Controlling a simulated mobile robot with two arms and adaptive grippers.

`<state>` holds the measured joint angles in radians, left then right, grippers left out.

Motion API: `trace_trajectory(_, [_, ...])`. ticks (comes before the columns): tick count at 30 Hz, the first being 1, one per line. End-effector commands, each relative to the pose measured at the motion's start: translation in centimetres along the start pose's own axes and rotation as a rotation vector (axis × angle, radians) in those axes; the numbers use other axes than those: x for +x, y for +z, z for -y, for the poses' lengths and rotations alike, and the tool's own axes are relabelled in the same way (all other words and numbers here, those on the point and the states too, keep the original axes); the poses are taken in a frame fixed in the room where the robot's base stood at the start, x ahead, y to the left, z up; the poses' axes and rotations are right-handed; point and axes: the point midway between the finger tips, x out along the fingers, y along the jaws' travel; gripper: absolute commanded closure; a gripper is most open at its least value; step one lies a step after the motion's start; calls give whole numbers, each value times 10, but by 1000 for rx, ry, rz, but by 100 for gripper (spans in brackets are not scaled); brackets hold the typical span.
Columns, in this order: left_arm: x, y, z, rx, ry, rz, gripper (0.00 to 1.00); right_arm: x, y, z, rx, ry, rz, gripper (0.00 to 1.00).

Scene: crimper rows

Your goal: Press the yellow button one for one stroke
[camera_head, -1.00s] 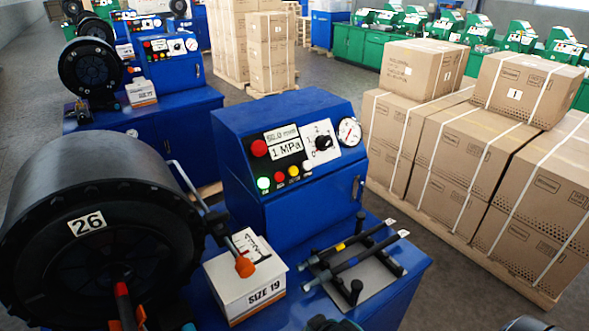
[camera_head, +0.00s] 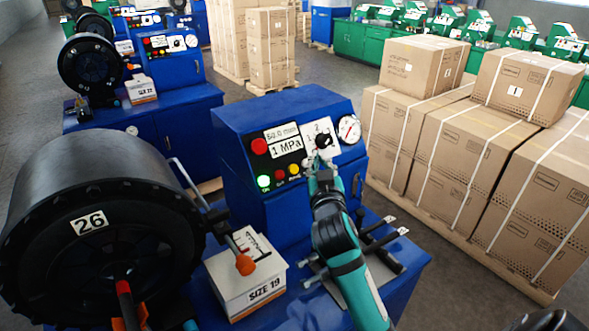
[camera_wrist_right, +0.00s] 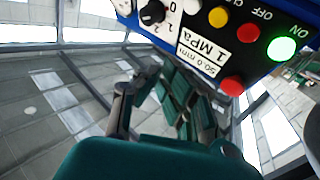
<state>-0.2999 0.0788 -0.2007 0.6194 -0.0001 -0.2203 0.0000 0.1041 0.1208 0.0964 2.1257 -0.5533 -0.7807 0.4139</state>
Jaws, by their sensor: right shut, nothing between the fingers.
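The yellow button (camera_head: 293,170) is on the blue control panel, in the lower row between a small red button (camera_head: 280,175) and the dial side. In the right wrist view the yellow button (camera_wrist_right: 218,16) shows near the top, clear of the fingers. My right gripper (camera_head: 319,168) is shut and empty. In the head view it shows in front of the panel below the black dial, to the right of the yellow button, and covers the white button's place. Its fingers (camera_wrist_right: 160,76) also show in the wrist view; contact with the panel cannot be told.
A lit green button (camera_head: 264,181), a large red button (camera_head: 259,146) and a black dial (camera_head: 323,141) share the panel. A black machine drum (camera_head: 90,210) and a SIZE 19 box (camera_head: 245,285) stand left. Stacked cartons (camera_head: 470,160) stand right.

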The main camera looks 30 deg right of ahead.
Motion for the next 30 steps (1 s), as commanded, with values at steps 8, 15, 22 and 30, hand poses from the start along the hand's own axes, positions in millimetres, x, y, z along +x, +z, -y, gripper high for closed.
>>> trace_trajectory(8, [5,0,0,0,0,-1,60,3,6,3,-1,-1,3,100])
trace_trajectory(15, [27,2,0,0,-1,-2,60,23,23,18,-3,-1,3,100])
trace_trajectory(22, [48,4,0,0,-1,-2,60,45,39,34,-1,-1,3,100])
trace_trajectory(30, [59,5,0,0,-2,-1,60,59,46,44,0,-1,4,100])
